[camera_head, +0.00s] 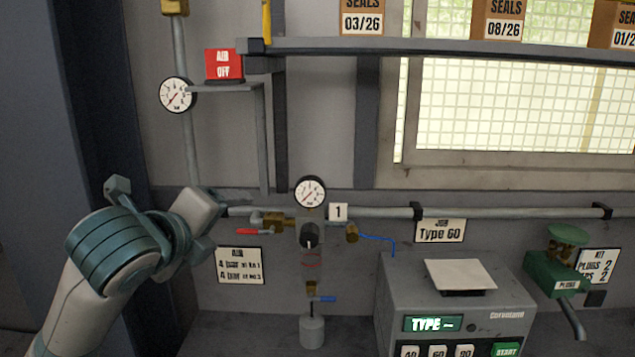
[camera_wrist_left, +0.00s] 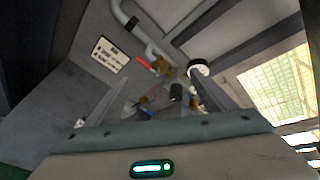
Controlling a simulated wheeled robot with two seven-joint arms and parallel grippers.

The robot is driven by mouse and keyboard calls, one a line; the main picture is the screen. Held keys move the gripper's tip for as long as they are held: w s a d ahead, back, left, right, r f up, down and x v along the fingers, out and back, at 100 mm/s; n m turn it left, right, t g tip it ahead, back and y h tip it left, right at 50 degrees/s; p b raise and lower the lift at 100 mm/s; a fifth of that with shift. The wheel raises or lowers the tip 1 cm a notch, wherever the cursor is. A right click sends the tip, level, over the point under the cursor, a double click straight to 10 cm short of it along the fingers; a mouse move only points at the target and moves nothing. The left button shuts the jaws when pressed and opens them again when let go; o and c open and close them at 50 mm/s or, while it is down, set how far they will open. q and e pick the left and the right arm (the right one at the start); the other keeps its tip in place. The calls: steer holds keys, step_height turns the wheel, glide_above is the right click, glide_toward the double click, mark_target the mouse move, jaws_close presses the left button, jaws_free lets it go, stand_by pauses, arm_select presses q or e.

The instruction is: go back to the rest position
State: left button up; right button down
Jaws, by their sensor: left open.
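My left gripper (camera_head: 230,220) reaches in from the left, in front of the wall and left of the valve assembly. It is open and empty. In the left wrist view its two fingers (camera_wrist_left: 152,95) stand apart, with the valve assembly seen beyond them. The valve assembly has a dark knob (camera_head: 309,235), a red lever (camera_head: 249,231) and a round gauge (camera_head: 310,192) on top. These also show in the left wrist view as a knob (camera_wrist_left: 176,92), a red lever (camera_wrist_left: 143,62) and a gauge (camera_wrist_left: 199,68). My right gripper is in no view.
A grey test unit (camera_head: 455,293) with a lit display stands at the lower right. A horizontal pipe (camera_head: 480,212) runs along the wall. A shelf (camera_head: 450,47) crosses above, and a small bracket carries a red AIR OFF sign (camera_head: 223,65). A notice (camera_head: 240,266) hangs below the arm.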

arm_select(q)
steer(key=s+f+n+g, duration=0.2)
steer(key=s+f+n, duration=0.15)
steer(key=f, duration=0.75)
steer(key=s+a+f+n+g, duration=0.1)
steer(key=s+f+n, duration=0.3)
steer(key=f, duration=0.6)
steer(key=s+f+n+g, duration=0.2)
steer(key=f+n, duration=0.4)
steer(key=f, duration=0.5)
steer(key=s+a+f+n+g+y, duration=0.1)
steer(key=s+a+f+n+g, duration=0.35)
steer(key=s+f, duration=0.75)
steer(key=s+a+f+n+g+y, duration=0.1)
steer(key=s+f+n, duration=0.65)
steer(key=s, duration=0.75)
step_height(320, 180, down, 33)
steer(key=s+b, duration=0.1)
steer(key=b, duration=0.3)
steer(key=s+a+f+g+b, duration=0.2)
steer(key=s+a+f+b, duration=0.1)
steer(key=s+f, duration=1.5)
step_height(320, 180, down, 2)
steer(key=shift+f+m+y, duration=0.2)
steer(key=shift+m+y, duration=0.1)
steer(key=shift+m, duration=0.15)
